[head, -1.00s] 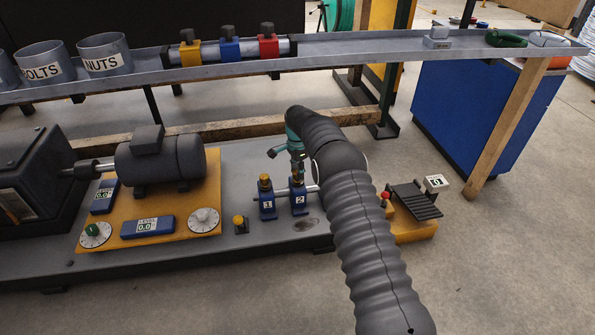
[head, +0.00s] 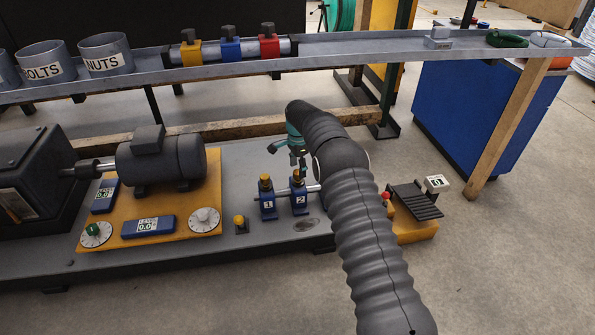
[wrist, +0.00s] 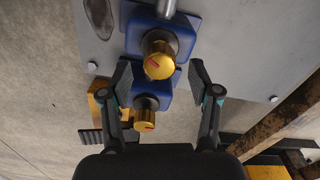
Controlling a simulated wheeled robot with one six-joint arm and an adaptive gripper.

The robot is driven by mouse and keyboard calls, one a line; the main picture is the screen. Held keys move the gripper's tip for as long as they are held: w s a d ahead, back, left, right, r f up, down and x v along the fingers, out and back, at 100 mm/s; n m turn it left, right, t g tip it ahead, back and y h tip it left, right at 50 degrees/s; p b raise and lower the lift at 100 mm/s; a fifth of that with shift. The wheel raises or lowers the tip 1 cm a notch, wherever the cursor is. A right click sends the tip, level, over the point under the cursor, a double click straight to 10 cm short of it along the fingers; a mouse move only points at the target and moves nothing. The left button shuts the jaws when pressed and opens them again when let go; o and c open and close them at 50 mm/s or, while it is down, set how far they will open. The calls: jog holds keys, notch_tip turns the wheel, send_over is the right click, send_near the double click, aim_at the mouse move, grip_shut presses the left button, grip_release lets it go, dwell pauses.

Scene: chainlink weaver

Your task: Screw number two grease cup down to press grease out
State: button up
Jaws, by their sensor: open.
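Number two grease cup (head: 299,182) is a brass cap on a blue block marked 2, standing upright on the grey bench beside the block marked 1 (head: 267,206). My gripper (head: 300,164) is just above the number two cup in the head view. In the wrist view my gripper (wrist: 160,72) is open, its fingertips apart on either side of the nearer brass cap (wrist: 159,62), which looks to be number two. It grips nothing; I cannot tell whether a finger touches. A red mark shows on the cap. Another brass cup (wrist: 146,113) lies beyond it, its number not visible.
A steel shaft (wrist: 166,6) runs from the nearer block. A yellow motor plate with a motor (head: 160,165) lies left of the cups. A small yellow-capped button (head: 239,222) stands in front. A dark ribbed pedal (head: 414,201) is to the right, and a metal tray (head: 370,43) spans behind.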

aim_at(297, 172)
notch_tip(297, 172, up, 10)
dwell(0.4)
jog(key=shift+s+a, duration=0.1)
